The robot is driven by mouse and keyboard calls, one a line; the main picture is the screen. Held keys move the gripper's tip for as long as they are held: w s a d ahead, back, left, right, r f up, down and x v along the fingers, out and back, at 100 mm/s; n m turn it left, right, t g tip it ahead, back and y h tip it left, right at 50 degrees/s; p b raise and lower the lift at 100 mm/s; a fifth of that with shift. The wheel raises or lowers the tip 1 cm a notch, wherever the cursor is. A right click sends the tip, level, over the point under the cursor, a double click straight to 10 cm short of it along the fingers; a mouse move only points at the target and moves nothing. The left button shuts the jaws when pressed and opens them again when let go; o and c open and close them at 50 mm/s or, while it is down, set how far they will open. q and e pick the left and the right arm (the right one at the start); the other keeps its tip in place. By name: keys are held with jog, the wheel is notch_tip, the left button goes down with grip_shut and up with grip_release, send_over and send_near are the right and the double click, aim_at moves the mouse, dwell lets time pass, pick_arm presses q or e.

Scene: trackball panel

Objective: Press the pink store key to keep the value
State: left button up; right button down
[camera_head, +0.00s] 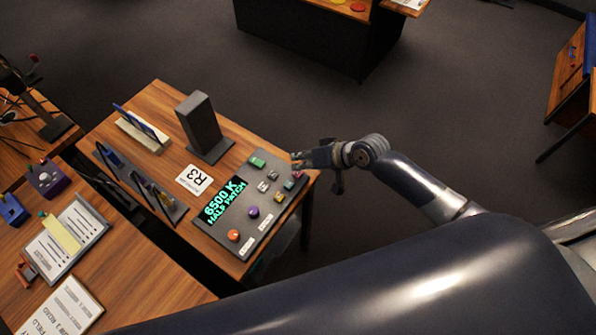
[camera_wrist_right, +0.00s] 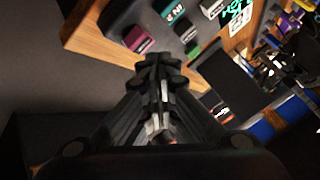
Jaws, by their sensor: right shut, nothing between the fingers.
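The pink key (camera_wrist_right: 140,39) is at the outer corner of the dark control panel (camera_wrist_right: 122,14) in the right wrist view. In the head view the pink key (camera_head: 297,174) shows small, just below the right gripper's fingers. My right gripper (camera_head: 299,160) is shut and empty over the panel's far right corner. In the right wrist view the closed fingertips (camera_wrist_right: 160,62) point toward the panel and appear apart from the pink key. The panel's display (camera_head: 225,200) reads 6500 K, HALF MATCH. My left gripper is not in view.
Beside the pink key are a teal key (camera_wrist_right: 171,10) and a green key (camera_wrist_right: 193,48). A purple ball (camera_head: 253,212) and an orange knob (camera_head: 233,235) lie on the near side. A dark upright block (camera_head: 201,125) stands behind the panel. Floor is open beyond the table.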

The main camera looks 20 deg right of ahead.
jog(key=shift+f, duration=0.1)
jog(key=shift+f, duration=0.3)
jog(key=shift+f+b, duration=0.4)
jog(key=shift+f, duration=0.1)
dwell(0.6)
dwell(0.3)
jog(key=shift+r+p, duration=0.9)
jog(key=shift+p, duration=0.1)
notch_tip(320, 180, up, 5)
jog(key=p, duration=0.5)
jog(key=shift+r, duration=0.1)
